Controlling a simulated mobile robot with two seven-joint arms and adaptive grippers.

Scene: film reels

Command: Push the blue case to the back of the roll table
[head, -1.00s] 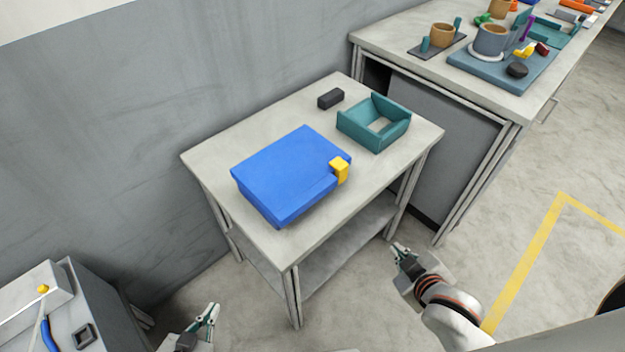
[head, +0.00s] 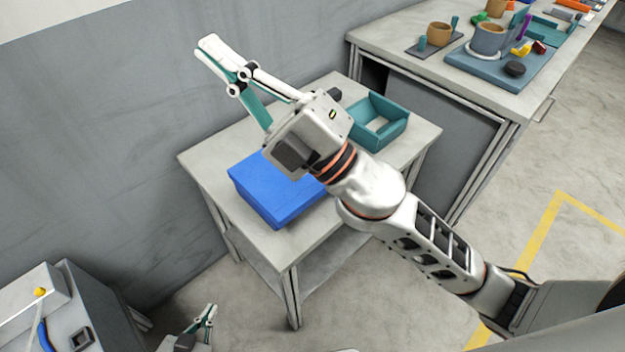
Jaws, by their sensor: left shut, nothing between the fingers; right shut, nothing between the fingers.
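The blue case (head: 270,196) lies flat on the light grey roll table (head: 211,153), around the table's middle and near side. My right arm passes above it and hides its far right part and its yellow latch. My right gripper (head: 213,49) is shut and empty. It is raised and appears beyond the case in the picture, against the wall; its height above the table is hard to tell. My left gripper (head: 210,310) is shut and empty, low in front of the table and apart from the case.
A teal open tray (head: 382,122) stands at the table's right, close beside my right arm in the picture. A dark block (head: 334,95) is partly hidden behind my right gripper. A grey wall (head: 90,150) runs behind. A cluttered workbench (head: 400,62) stands at right.

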